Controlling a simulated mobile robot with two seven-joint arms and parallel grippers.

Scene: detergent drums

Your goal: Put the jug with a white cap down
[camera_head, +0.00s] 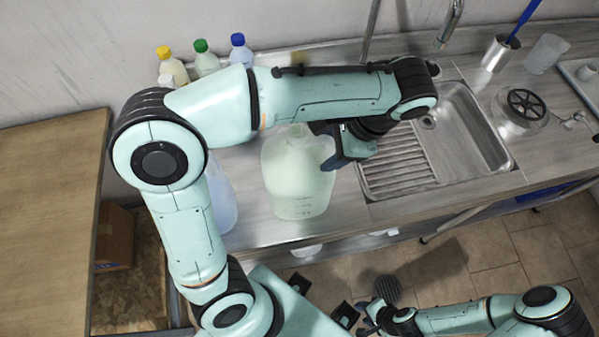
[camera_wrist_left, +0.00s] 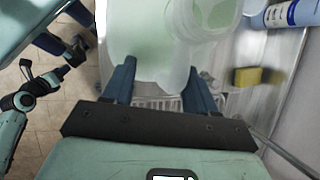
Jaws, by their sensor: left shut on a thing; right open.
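A large translucent jug (camera_head: 298,185) with pale green liquid stands upright at the sink counter, left of the drainer. I cannot tell whether its base touches the counter. My left gripper (camera_head: 332,148) is shut on its upper right side, near the handle. My arm hides the jug's top and cap in the head view. In the left wrist view the pale jug (camera_wrist_left: 143,40) lies between and beyond the two fingers of my left gripper (camera_wrist_left: 160,85). My right gripper (camera_head: 366,316) is open and empty, low in front of the counter.
Another translucent container (camera_head: 222,200) stands close left of the jug, partly behind my arm. Bottles with yellow (camera_head: 164,52), green (camera_head: 201,46) and blue (camera_head: 238,39) caps line the wall. The sink (camera_head: 465,130) is to the right. A yellow sponge (camera_wrist_left: 257,77) lies nearby.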

